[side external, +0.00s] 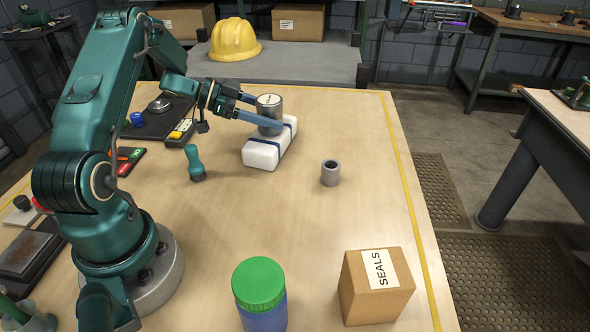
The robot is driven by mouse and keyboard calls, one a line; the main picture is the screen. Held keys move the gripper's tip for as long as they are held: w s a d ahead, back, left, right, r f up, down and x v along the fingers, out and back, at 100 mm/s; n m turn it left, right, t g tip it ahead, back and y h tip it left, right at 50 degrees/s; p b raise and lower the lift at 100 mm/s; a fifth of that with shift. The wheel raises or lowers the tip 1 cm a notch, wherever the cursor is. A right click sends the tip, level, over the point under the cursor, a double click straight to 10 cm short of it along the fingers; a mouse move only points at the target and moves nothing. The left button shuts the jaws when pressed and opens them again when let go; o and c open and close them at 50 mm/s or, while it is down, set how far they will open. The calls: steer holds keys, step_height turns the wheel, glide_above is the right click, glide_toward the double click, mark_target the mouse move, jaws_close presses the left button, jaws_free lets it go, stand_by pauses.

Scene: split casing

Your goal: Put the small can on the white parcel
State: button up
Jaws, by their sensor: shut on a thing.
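The small can (269,108) is a grey metal cylinder with a pale top, standing upright between the blue fingers of my gripper (262,115). My gripper is shut on the can. The white parcel (262,154) is a rounded white block with dark blue straps, lying on the table at a slant. The can is right over the parcel's top in this view, and its lower edge is partly hidden by a finger. I cannot tell whether the can touches the parcel or hangs just above it.
A grey ring-shaped part (330,173) stands right of the parcel, and a teal-handled brush (195,163) stands left of it. A green-lidded jar (259,290) and a SEALS box (375,287) are at the front. The table (310,225) is clear between them.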

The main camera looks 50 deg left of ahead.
steer(key=o, duration=1.6)
steer(key=v, duration=0.7)
steer(key=shift+s+a+r, duration=0.15)
steer(key=shift+s+a, duration=0.05)
